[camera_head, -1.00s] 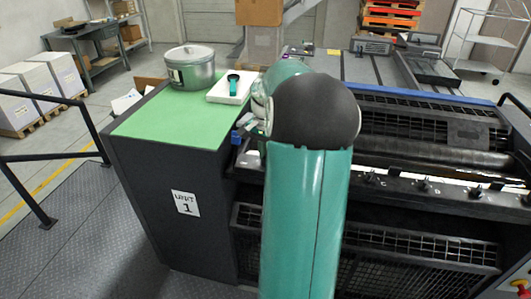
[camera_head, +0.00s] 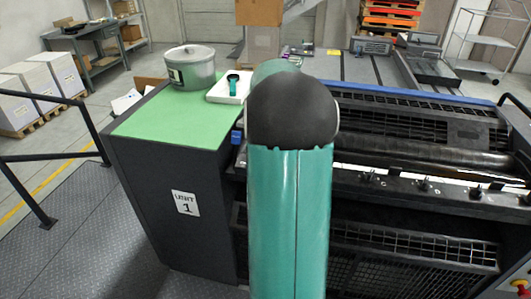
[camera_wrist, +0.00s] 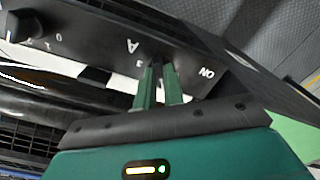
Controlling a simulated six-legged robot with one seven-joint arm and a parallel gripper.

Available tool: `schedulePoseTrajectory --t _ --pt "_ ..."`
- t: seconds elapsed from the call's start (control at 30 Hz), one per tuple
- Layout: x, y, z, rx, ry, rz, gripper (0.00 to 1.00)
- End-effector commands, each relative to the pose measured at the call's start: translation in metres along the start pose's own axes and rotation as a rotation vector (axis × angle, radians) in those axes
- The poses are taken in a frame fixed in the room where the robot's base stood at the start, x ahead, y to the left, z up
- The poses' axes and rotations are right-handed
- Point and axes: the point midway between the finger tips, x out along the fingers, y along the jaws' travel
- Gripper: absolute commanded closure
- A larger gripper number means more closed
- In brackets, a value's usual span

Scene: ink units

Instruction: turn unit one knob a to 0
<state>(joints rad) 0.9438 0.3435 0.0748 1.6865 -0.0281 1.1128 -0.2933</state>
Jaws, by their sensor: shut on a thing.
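A small numeral shows beside the left finger. Another black knob (camera_wrist: 22,24) sits at the upper left. In the head view my arm hides the gripper and knob a.
Other black knobs, such as one knob (camera_head: 370,177), line the press front to the right. A pot (camera_head: 190,67) and a white tray (camera_head: 231,86) with a teal-and-black item stand on the green top (camera_head: 165,130). A dark railing (camera_head: 25,157) is at left.

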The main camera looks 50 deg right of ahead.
Motion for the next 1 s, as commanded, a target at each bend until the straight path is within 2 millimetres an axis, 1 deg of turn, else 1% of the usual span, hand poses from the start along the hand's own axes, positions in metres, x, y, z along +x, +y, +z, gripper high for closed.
schedulePoseTrajectory --t 0.3,0.6,0.8,1.0 --pt "-0.0009 0.0000 0.0000 -0.299 0.001 0.000 1.00" --pt "-0.0009 -0.0003 -0.0001 -0.547 0.001 0.000 1.00" --pt "-0.0010 0.0001 -0.0001 -0.656 0.001 0.001 1.00" --pt "-0.0010 0.0003 0.0000 -0.712 0.001 0.001 1.00"
